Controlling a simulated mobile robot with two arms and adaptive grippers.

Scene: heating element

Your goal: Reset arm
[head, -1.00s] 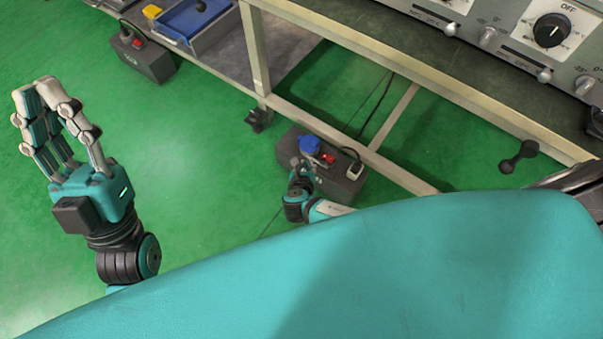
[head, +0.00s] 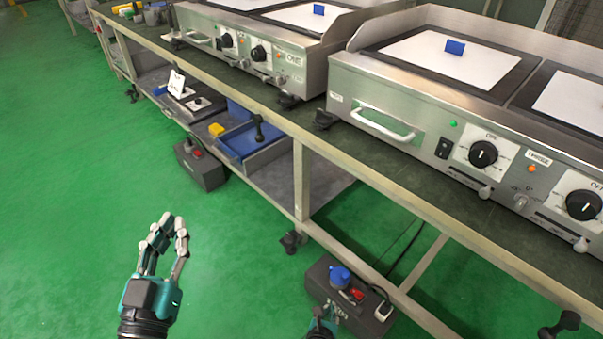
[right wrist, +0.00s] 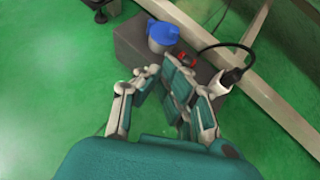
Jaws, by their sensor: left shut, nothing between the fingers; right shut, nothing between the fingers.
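My left gripper (head: 169,230) is in the lower left of the head view, fingers up, above the green floor. It is shut with nothing between its fingers and touches nothing. My right gripper (head: 326,316) is at the bottom edge of the head view, partly cut off, in front of a dark power box (head: 345,300) with a blue plug and a red switch. In the right wrist view, the right gripper (right wrist: 158,75) is shut and empty; the box (right wrist: 135,45) with its blue plug (right wrist: 162,32) lies beyond its fingertips. Whether they touch the box cannot be told.
A long metal workbench (head: 375,178) runs diagonally, with steel heating units (head: 395,105) on top. Its lower shelf holds a blue tray (head: 240,143). Another power box (head: 203,165) stands on the floor. The green floor at left is clear.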

